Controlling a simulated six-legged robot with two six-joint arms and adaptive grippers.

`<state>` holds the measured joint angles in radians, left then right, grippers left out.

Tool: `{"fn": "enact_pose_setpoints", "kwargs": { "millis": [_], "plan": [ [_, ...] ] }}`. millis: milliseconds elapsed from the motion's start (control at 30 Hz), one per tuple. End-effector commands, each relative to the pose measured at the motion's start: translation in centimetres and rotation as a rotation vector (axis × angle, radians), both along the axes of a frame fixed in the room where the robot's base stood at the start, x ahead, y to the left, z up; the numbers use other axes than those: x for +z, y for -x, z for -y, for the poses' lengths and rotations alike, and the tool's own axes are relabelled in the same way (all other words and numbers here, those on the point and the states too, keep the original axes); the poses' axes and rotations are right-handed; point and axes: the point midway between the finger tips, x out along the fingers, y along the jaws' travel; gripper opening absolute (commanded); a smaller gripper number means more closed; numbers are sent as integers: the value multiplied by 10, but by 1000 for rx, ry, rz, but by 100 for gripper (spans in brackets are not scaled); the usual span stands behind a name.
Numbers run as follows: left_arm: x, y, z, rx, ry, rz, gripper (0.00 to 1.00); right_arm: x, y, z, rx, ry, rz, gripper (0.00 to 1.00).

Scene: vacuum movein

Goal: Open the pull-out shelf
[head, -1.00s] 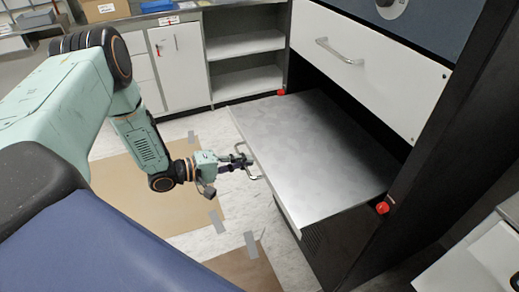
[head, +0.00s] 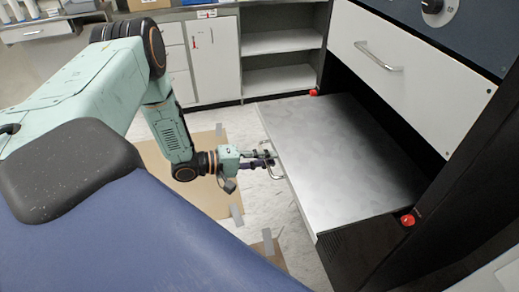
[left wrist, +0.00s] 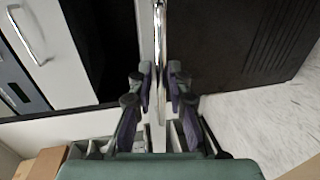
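The pull-out shelf (head: 340,155) is a flat grey metal board standing well out of the dark cabinet below a white drawer. Its bar handle (head: 277,172) is on the front edge. In the left wrist view the handle (left wrist: 159,60) runs upright between the fingers. My left gripper (head: 265,158) is at the handle, with its two fingers apart. In the left wrist view the left gripper (left wrist: 159,75) has a finger on each side of the bar, with a narrow gap visible on both sides. My right gripper is not in view.
The white drawer (head: 400,75) with its own handle is above the shelf. Red knobs (head: 407,220) are on the cabinet frame beside the shelf. White cupboards (head: 212,60) stand behind. Taped cardboard (head: 205,190) lies on the floor left of the shelf.

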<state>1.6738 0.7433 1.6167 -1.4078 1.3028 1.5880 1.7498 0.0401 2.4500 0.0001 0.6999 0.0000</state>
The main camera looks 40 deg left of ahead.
Motion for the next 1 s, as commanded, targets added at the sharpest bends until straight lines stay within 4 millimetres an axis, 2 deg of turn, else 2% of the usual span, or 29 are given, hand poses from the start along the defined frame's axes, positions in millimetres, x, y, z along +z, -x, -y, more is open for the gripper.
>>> {"fn": "enact_pose_setpoints", "kwargs": {
  "millis": [167,600,1000],
  "plan": [
    [3,12,-11,6,1,-2,17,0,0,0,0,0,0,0],
    [15,57,-46,7,2,2,17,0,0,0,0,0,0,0],
    [23,84,-69,6,3,4,17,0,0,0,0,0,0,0]
  ]
}}
